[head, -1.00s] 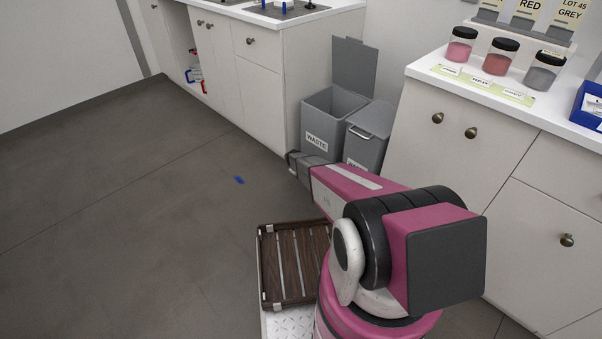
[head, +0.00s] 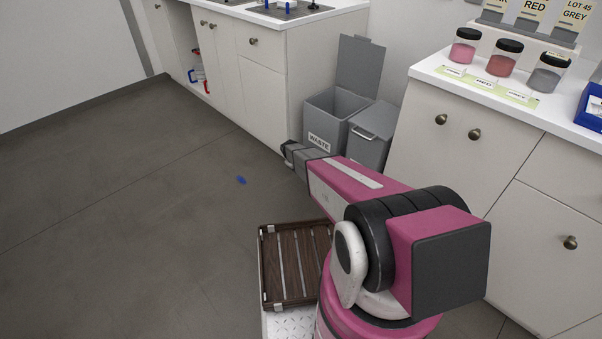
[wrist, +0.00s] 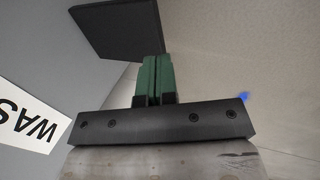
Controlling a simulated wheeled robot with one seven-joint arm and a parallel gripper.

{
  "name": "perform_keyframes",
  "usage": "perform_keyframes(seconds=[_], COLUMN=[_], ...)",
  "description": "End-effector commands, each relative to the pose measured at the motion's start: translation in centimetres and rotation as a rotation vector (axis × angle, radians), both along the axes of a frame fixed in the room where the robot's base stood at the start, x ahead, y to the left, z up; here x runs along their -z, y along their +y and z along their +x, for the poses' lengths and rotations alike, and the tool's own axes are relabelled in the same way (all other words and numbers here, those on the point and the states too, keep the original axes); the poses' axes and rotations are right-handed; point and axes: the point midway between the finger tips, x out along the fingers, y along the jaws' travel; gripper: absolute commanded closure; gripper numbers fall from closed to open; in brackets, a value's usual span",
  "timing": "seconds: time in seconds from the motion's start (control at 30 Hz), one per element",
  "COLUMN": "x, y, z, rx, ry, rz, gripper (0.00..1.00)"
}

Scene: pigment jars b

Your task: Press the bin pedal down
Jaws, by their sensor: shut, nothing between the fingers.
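The grey waste bin (head: 318,119) stands against the cabinet end in the head view, its lid (head: 360,62) standing upright. In the wrist view its grey wall (wrist: 45,65) and white label (wrist: 28,122) fill the left side. A dark flat plate at the top, which looks like the pedal (wrist: 115,28), juts out from the bin over the floor. My gripper (wrist: 158,60) is shut and empty. Its green fingertips overlap the plate's near right corner in the picture; I cannot tell whether they touch. The pedal is not visible in the head view, where my arm blocks part of the bins.
A second grey bin (head: 367,144) with a shut lid and handle stands right beside the first. White cabinets flank both bins. A blue mark (head: 241,180) lies on the floor. The floor to the left is clear. A wooden slatted tray (head: 264,262) sits beside my arm.

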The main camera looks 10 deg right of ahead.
Motion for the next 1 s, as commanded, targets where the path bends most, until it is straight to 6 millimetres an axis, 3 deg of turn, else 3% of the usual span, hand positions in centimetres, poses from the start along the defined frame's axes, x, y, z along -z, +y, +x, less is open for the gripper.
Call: perform_keyframes(seconds=[0.1,0.3,1.0], x=[-2.1,-3.8,-4.1], y=[0.8,1.4,1.5], z=[-0.7,-1.1,-1.0], rx=[-0.001,0.0,0.0], ry=[-0.002,0.0,-0.001], rz=[0.0,0.0,-0.001], gripper=[1.0,1.0,1.0])
